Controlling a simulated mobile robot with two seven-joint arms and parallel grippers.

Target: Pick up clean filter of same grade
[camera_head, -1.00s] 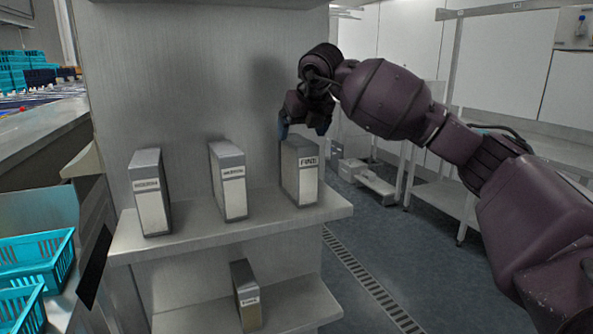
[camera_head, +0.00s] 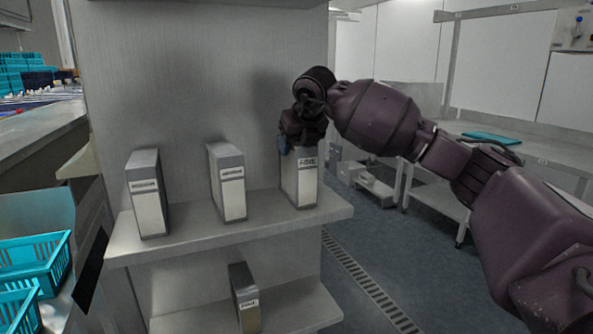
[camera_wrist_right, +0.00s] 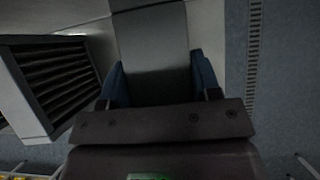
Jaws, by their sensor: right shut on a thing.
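Three grey boxy filters with white labelled fronts stand upright in a row on the upper shelf: a left filter (camera_head: 149,195), a middle filter (camera_head: 229,183) and a right filter (camera_head: 303,183). The right filter's label appears to read "FINE"; the other labels are too small to read surely. My right gripper (camera_head: 300,146) is at the top of the right filter, shut on it from above. In the right wrist view the filter (camera_wrist_right: 152,55) lies between the two blue fingers (camera_wrist_right: 160,82). The filter seems to stand on the shelf still. My left gripper is not in view.
The upper shelf (camera_head: 255,222) has gaps between the filters. A fourth, darker filter (camera_head: 245,300) stands on the lower shelf. Turquoise crates (camera_head: 35,262) are at lower left. Benches (camera_head: 540,150) and open floor lie to the right.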

